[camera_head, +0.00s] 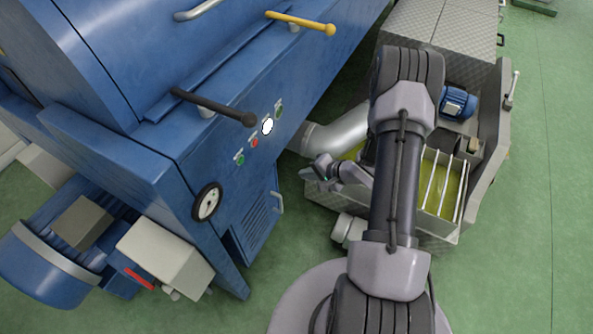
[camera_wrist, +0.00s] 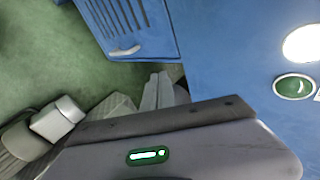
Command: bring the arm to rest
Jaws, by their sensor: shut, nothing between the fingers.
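My gripper (camera_head: 308,172) is in the air between the blue machine's front face (camera_head: 228,165) and the metal trough unit at the right. Its fingers are together with nothing between them, and they also show in the wrist view (camera_wrist: 159,82). My arm stands up from my base, bends at the top and comes back down to the gripper. In the head view the arm covers part of the trough unit (camera_head: 485,205). I see no contact between the gripper and the machine.
The blue machine carries a black lever (camera_head: 215,107), a yellow lever (camera_head: 300,22), a gauge (camera_head: 207,201) and a louvred door (camera_head: 258,225). A silver pipe (camera_head: 338,133) passes behind the gripper. A blue motor (camera_head: 457,103) sits on the trough unit. Green floor (camera_head: 545,250) is clear at the right.

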